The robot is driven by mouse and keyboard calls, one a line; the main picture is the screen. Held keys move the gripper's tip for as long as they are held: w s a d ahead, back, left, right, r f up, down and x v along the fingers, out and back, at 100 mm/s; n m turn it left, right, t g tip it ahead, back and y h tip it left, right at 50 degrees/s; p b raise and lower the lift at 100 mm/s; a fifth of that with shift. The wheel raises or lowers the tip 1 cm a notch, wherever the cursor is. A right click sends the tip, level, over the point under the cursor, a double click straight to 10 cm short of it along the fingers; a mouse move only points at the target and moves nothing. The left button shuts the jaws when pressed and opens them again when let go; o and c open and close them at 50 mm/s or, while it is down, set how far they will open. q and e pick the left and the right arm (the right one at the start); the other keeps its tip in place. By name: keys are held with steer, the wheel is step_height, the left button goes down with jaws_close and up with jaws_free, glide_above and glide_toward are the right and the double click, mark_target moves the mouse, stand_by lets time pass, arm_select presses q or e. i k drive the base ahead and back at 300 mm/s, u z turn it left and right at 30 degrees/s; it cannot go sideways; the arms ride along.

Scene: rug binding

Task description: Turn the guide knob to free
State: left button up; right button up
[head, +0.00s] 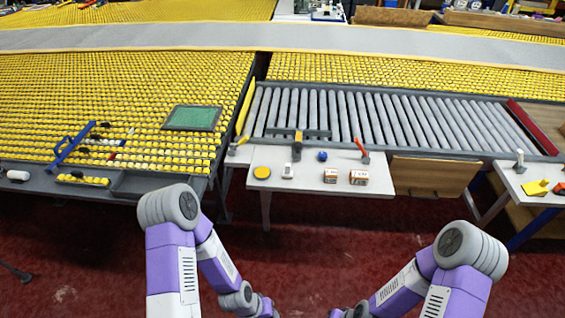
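A small blue knob (322,156) shows at the back of the white side table (300,194), in front of the roller bed. I cannot tell whether it is the guide knob, and its setting is too small to read. A dark guide bar with an upright post (297,146) stands just left of it. A red-handled lever (362,150) stands to its right. My two purple and grey arms reach down to the bottom edge of the head view, well short of the table. Both grippers are below the picture and cannot be seen.
Two small boxes (330,176), a yellow disc (262,172) and a small white device (288,171) lie on the white table. The roller bed (400,118) runs behind it. A yellow ball table (110,100) is at left. Red floor (330,250) lies open before the table.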

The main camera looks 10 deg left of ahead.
mark_target(323, 157)
steer(key=u, duration=3.25)
steer(key=i, duration=0.1)
steer(key=z, duration=2.55)
steer(key=i, duration=0.7)
steer(key=z, duration=0.55)
